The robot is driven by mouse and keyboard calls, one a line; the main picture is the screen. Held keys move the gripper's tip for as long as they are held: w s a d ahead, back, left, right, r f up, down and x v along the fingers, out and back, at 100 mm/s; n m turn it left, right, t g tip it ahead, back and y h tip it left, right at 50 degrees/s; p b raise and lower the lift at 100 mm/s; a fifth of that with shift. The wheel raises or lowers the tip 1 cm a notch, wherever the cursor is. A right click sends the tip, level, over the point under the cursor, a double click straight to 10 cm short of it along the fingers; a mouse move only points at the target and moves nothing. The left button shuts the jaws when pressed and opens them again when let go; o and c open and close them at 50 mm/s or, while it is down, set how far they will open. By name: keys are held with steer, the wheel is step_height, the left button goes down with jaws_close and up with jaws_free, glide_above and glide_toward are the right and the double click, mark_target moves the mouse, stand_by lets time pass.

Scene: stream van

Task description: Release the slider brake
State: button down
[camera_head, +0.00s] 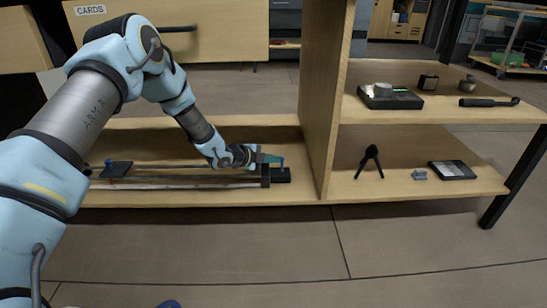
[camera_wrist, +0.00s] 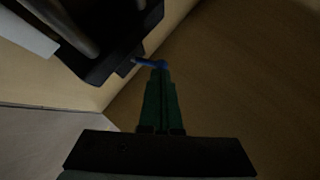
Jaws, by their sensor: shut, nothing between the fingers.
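The slider lies in the lower left compartment, with long rails (camera_head: 190,184) and a dark end block (camera_head: 281,175) at the right. The wrist view shows part of its dark end block (camera_wrist: 112,62). A small blue lever (camera_wrist: 148,64) sticks out from that block toward my fingertips; I take it to be the brake. My gripper (camera_head: 271,158) is over the slider's right end. In the wrist view its green fingers (camera_wrist: 160,72) are together and empty, their tips at the lever's free end. I cannot tell whether they touch it.
An upright wooden divider (camera_head: 315,100) stands just right of the slider's end. Right of it, the lower shelf holds a small black tripod (camera_head: 371,158) and a flat dark device (camera_head: 452,170). A drawer marked CARDS (camera_head: 230,35) is above.

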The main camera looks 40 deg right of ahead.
steer(key=shift+r, duration=0.1)
steer(key=shift+r+p, duration=0.5)
steer(key=shift+r, duration=0.2)
